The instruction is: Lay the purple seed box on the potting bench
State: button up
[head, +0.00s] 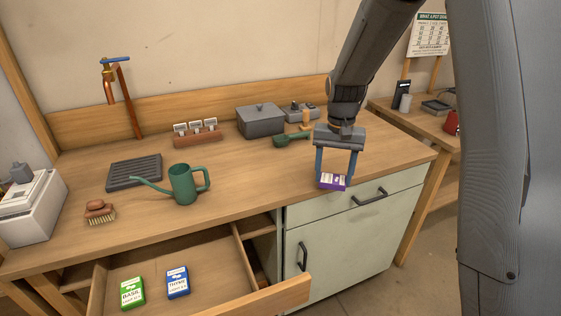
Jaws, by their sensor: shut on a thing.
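My gripper (337,170) is shut on the purple seed box (332,182), which has a white label on top. It holds the box between its two blue-grey fingers, near the front edge of the wooden bench (240,185). The box overlaps the front right part of the bench top in the picture. I cannot tell whether it touches the wood or hangs just above or in front of it.
The open drawer (215,265) holds a green basil box (132,292) and a blue thyme box (178,282). A green watering can (185,185), brush (100,212), black tray (135,172), grey box (260,121) and green scoop (290,140) stand on the bench. Its front middle is clear.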

aim_at(272, 173)
jog(key=z, duration=1.65)
jog(key=i, duration=0.7)
jog(key=u, duration=2.7)
jog(key=i, duration=0.5)
jog(key=z, duration=0.05)
